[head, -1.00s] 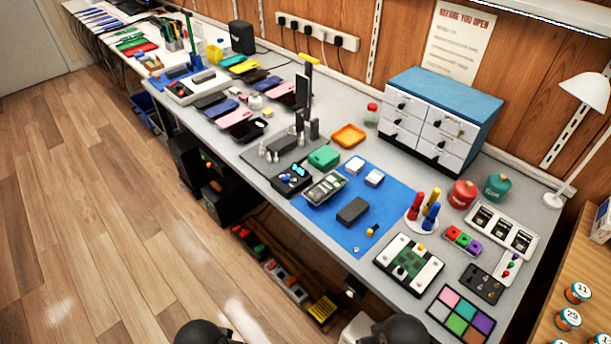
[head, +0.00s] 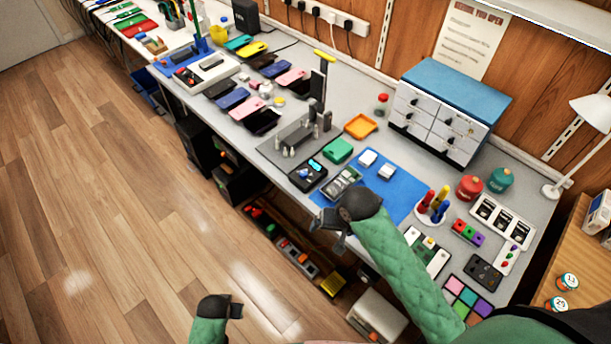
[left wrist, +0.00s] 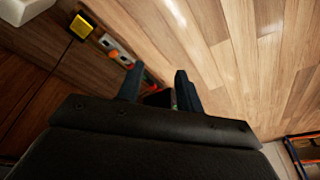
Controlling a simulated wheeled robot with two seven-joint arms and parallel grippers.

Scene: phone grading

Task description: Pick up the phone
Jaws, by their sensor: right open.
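Several phones or phone-shaped slabs lie in rows on the bench, among them a blue one (head: 232,99), a pink one (head: 245,108) and a black one (head: 262,122). I cannot tell which is the task's phone. The blue mat (head: 405,188) is partly covered by my right arm. The dark slab seen on it earlier is hidden now. My right gripper (head: 328,230) is open and empty, above the bench's front edge near the mat. My left gripper (head: 238,311) is low over the floor, away from the bench. Its fingers are apart and empty in the left wrist view (left wrist: 157,90).
A grey tray of parts (head: 343,184), a black device with a lit display (head: 308,175) and a green box (head: 338,150) stand around the mat's left end. A screwdriver stand (head: 433,207) is right of it. A drawer cabinet (head: 445,110) stands behind. Floor at left is clear.

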